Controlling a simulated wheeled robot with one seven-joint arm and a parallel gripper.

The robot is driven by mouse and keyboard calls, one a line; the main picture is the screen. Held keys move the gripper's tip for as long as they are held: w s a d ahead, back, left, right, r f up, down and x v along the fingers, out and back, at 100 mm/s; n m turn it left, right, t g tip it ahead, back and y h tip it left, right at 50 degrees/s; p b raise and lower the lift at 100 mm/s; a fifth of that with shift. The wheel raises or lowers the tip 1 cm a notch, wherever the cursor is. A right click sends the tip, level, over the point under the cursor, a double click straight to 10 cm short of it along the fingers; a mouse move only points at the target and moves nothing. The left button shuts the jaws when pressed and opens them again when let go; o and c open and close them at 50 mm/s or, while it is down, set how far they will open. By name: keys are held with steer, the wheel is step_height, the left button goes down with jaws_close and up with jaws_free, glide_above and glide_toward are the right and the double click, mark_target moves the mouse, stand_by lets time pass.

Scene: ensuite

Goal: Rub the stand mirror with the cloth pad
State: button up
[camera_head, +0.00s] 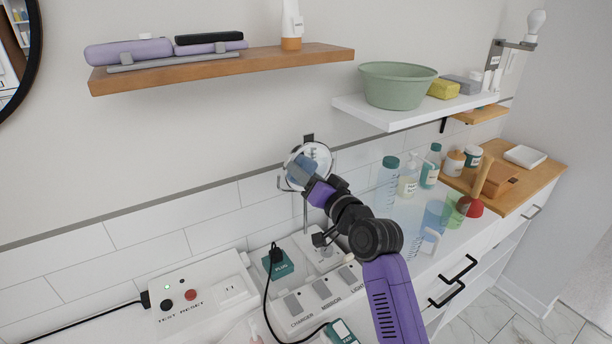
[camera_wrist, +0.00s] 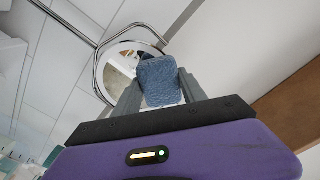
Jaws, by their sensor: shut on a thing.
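The stand mirror (camera_head: 318,154) is a round mirror on a thin upright stand behind the counter, near the tiled wall. In the wrist view its round face (camera_wrist: 122,62) shows behind the pad, with a bent metal rod around it. My gripper (camera_head: 306,180) is in front of the mirror's lower left part. It is shut on the blue cloth pad (camera_wrist: 160,82), which sits between the two grey fingers. The pad also shows in the head view (camera_head: 301,168), overlapping the mirror face. I cannot tell whether the pad touches the glass.
A wooden shelf (camera_head: 225,68) hangs above left, and a white shelf (camera_head: 380,117) with a green bowl (camera_head: 393,86) above right. Bottles and cups stand on the counter to the right. A green plug (camera_head: 279,265) with a black cord and a switch panel (camera_head: 318,293) lie below.

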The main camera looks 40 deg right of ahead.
mark_target(315, 167)
steer(key=shift+w+d, duration=0.1)
steer(key=shift+w, duration=0.7)
steer(key=shift+s+d+f+b, duration=0.1)
steer(key=shift+s+d+b, duration=0.1)
steer(key=shift+d+b, duration=0.5)
steer(key=shift+s+d+b, duration=0.15)
steer(key=shift+d+b, duration=0.25)
steer(key=shift+d, duration=0.85)
steer(key=shift+w, duration=0.1)
steer(key=shift+w+a+p, duration=0.2)
steer(key=shift+a+p, duration=0.25)
steer(key=shift+a, duration=0.65)
steer(key=shift+w+a+p, duration=0.2)
steer(key=shift+a+p, duration=0.25)
steer(key=shift+a, duration=0.6)
steer(key=shift+s+a, duration=0.1)
